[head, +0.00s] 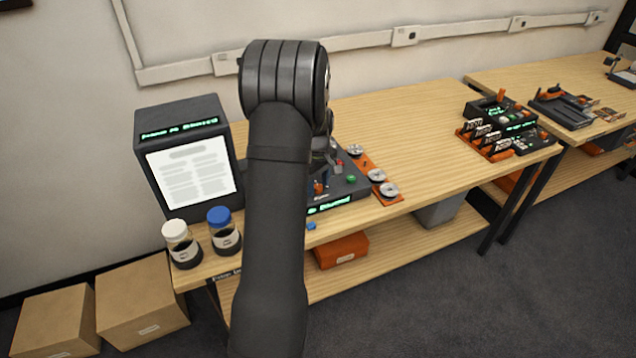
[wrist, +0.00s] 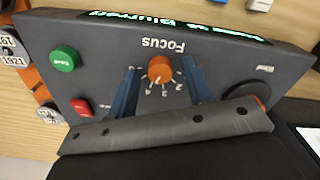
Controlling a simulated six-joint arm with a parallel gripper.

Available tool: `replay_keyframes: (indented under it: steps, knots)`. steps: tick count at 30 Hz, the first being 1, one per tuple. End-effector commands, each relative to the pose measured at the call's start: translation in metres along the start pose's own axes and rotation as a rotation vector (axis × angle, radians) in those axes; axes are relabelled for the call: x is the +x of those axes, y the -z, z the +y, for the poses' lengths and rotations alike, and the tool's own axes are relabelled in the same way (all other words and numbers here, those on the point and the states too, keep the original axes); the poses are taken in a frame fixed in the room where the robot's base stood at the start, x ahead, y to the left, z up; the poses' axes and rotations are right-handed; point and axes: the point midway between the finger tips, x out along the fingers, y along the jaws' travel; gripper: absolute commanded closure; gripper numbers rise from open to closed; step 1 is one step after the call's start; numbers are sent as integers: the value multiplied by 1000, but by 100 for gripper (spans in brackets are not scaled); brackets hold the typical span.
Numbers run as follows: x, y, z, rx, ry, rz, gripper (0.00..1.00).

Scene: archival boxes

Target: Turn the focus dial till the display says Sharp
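The orange focus dial (wrist: 161,70) sits on a dark control box (wrist: 105,55) under the word Focus, which appears upside down in the wrist view. A ring of numbers surrounds it. My gripper (wrist: 159,82) is open, with one blue finger on each side of the dial and a visible gap on both sides. The green display (wrist: 180,22) on the box edge is cut off and ends in "Blurred". In the head view the display (head: 329,205) also seems to read Blurred.
A green button (wrist: 65,58), a red button (wrist: 81,107) and a black round knob (wrist: 246,92) flank the dial. A monitor (head: 187,150) with a page and two jars (head: 180,244) stand left. Labelled reels (head: 389,190) lie right of the box. Bare table lies beyond.

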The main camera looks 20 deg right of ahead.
Motion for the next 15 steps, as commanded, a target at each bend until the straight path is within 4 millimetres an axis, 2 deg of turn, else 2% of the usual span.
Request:
replay_keyframes:
  steps: [4,8,15]
  knots:
    - [-3,0,0,0,0,0,53]
    - [-17,1,1,0,-3,3,53]
    - [-72,1,1,0,-4,3,53]
